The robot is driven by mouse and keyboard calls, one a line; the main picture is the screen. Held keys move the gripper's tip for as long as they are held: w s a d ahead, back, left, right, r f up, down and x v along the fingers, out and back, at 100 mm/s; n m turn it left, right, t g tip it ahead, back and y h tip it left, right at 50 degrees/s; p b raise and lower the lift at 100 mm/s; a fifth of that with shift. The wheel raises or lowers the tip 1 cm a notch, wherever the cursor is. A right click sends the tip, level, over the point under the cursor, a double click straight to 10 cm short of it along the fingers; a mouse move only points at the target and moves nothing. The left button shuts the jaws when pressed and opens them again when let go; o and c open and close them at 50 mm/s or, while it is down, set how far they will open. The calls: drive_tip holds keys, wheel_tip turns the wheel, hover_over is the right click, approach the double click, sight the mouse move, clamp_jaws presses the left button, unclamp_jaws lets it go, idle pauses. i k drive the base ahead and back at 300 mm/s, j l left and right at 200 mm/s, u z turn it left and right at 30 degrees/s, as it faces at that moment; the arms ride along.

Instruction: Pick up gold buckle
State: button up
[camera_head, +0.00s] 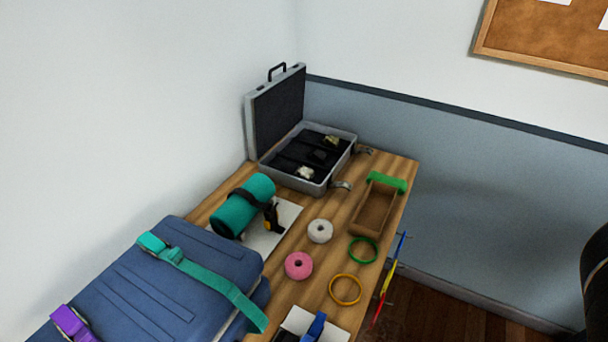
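An open silver case (303,190) with a dark lining stands at the far end of the wooden table, its lid up against the wall. Inside lie dark straps with small buckles. The rear buckle (331,141) looks pale yellow and is probably the gold buckle. A front buckle (305,173) looks paler, whitish or silver, and a dark one (319,156) lies between them. They are too small to tell their colours surely. My gripper is not in view, and nothing touches the case.
On the table (322,257) are a teal roll (243,205), white tape (320,231), pink tape (299,265), green and yellow rings (345,290), an open wooden box (373,212) and a blue bag (165,285). A dark rounded shape (597,270) stands at the right edge.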

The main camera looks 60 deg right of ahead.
sight(333, 142)
drive_tip(key=z, duration=1.25)
drive_tip(key=i+l+z, duration=0.1)
drive_tip(key=i+l, duration=0.6)
drive_tip(key=i, duration=0.05)
